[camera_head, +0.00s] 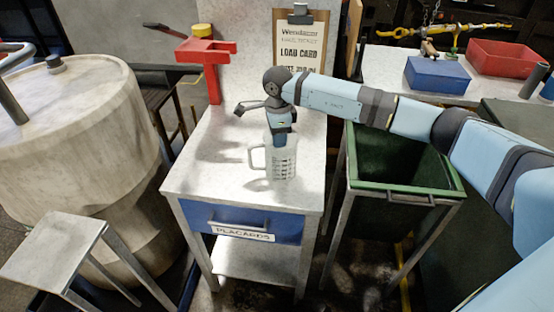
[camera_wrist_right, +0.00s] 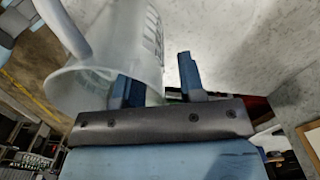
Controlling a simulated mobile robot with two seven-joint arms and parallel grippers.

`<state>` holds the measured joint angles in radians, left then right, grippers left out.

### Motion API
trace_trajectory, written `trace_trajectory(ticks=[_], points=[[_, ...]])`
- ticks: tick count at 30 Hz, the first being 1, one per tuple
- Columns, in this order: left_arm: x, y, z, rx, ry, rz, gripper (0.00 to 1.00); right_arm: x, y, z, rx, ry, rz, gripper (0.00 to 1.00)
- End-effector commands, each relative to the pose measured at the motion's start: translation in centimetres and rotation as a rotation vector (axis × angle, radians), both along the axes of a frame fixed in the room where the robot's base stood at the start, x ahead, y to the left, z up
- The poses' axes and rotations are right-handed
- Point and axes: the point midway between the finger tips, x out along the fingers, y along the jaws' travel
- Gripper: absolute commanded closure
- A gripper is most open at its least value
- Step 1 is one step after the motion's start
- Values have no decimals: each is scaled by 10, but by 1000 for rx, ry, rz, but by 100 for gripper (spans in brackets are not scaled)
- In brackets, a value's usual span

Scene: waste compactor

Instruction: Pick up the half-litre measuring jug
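The measuring jug (camera_head: 284,166) is translucent with dark graduation marks and stands upright on the pale top of a small table (camera_head: 222,180). Its handle points left in the head view. My right gripper (camera_head: 281,140) points down at the jug's rim. In the right wrist view the jug (camera_wrist_right: 98,38) fills the upper left. The right gripper's fingers (camera_wrist_right: 160,85) are apart there: one appears inside the jug's mouth, the other outside its wall, with a visible gap to the wall. My left gripper is not in view.
A red stand (camera_head: 210,70) and a load card clipboard (camera_head: 299,42) are at the table's back. A green-rimmed bin (camera_head: 400,187) stands right of the table. A large pale drum (camera_head: 85,140) stands left. A blue box (camera_head: 437,74) and red tray (camera_head: 507,58) lie on the rear bench.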

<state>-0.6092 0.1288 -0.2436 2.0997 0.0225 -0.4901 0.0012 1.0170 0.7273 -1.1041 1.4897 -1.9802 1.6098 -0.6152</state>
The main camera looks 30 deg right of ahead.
Motion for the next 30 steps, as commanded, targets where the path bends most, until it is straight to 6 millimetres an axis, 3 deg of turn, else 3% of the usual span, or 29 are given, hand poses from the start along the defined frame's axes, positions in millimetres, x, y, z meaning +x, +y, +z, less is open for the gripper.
trace_trajectory(ticks=[3, 8, 9, 22, 30], points=[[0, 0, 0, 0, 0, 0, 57, 0, 0, 1, 0, 0, 0, 63], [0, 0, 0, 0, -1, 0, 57, 0, 0, 1, 1, 0, 0, 98], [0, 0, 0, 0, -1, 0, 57, 0, 0, 1, 1, 0, 0, 100], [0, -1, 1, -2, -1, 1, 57, 0, 0, 5, 1, -1, 1, 100], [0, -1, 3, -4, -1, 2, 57, 1, 0, 38, 1, -3, 1, 100]])
